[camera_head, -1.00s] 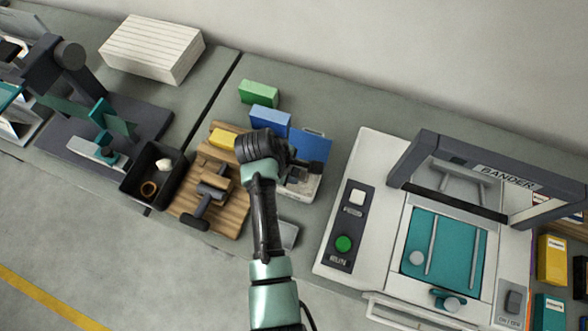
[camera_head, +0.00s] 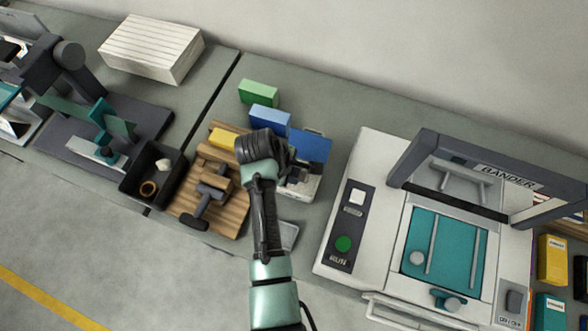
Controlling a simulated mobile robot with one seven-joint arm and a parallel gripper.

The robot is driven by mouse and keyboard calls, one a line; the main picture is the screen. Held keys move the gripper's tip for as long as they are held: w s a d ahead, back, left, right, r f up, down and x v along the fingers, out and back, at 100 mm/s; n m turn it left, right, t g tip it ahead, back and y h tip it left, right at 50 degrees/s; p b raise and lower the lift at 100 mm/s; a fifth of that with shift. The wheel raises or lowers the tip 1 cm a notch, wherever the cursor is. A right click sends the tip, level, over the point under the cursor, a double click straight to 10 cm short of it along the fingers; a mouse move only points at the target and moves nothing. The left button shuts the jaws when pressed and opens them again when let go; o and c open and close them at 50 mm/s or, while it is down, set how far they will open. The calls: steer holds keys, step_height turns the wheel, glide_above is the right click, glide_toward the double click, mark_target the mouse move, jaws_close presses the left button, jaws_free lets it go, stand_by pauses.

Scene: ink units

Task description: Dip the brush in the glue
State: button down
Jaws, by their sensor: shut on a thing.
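My gripper (camera_head: 298,172) is over a light-coloured box (camera_head: 303,188) with a raised blue lid (camera_head: 312,146), right of the wooden board. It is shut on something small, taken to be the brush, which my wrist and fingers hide. I cannot make out the bristles or whether they touch anything. The glue is not clearly visible; I cannot tell whether it is inside the light box, whose inside is mostly covered by my gripper.
A wooden board (camera_head: 232,212) holds a dark-handled tool (camera_head: 205,200) and a yellow block (camera_head: 222,138). A black tray (camera_head: 137,185) stands left. Blue (camera_head: 268,119) and green (camera_head: 259,92) blocks are behind. The large bander machine (camera_head: 385,235) is close on the right.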

mark_target(294, 173)
steer(key=shift+f, duration=0.4)
stand_by(1.5)
step_height(294, 173, up, 7)
steer(key=p, duration=0.7)
steer(key=shift+r+p, duration=0.1)
steer(key=shift+p, duration=0.2)
stand_by(0.6)
